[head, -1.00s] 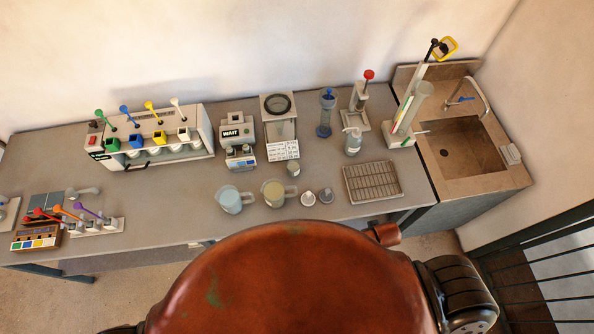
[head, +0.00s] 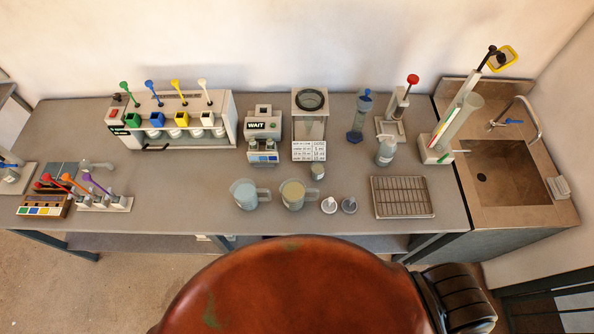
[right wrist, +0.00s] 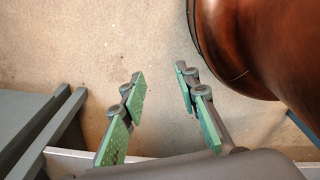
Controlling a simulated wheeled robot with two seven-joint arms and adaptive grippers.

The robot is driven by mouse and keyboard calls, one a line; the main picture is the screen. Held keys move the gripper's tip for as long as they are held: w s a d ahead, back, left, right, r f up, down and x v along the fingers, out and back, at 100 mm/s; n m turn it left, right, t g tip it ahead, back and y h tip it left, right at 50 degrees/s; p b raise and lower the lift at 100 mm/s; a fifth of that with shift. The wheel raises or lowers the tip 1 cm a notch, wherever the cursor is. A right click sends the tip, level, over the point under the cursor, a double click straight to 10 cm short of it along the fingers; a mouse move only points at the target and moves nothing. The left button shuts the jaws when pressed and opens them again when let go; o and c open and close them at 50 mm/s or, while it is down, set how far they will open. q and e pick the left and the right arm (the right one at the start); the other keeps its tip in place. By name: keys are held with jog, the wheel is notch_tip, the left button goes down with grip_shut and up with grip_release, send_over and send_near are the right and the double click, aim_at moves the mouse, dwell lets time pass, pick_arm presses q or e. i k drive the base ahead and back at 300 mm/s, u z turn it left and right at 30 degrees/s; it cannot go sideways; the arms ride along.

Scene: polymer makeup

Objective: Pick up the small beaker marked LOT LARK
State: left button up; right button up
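No lettering LOT LARK can be read in any view, so I cannot tell which vessel bears it. In the head view, a jug-like beaker with bluish contents (head: 243,195) and one with yellowish contents (head: 293,195) stand side by side near the bench's front edge. A small grey vessel (head: 317,171) stands behind, by a printed card. My right gripper (right wrist: 160,88) is open and empty in the right wrist view, above the floor and away from the beakers. My left gripper is not in view.
A wire rack (head: 402,197) lies right of the vessels, with a sink (head: 503,175) beyond. A dispenser with coloured levers (head: 175,120), a WAIT device (head: 263,124) and a wash bottle (head: 386,151) stand behind. Bench (head: 180,190) left of the beakers is clear.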

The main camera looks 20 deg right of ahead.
aim_at(317, 171)
jog(key=u, duration=0.35)
jog(key=i, duration=0.4)
jog(key=z, duration=1.35)
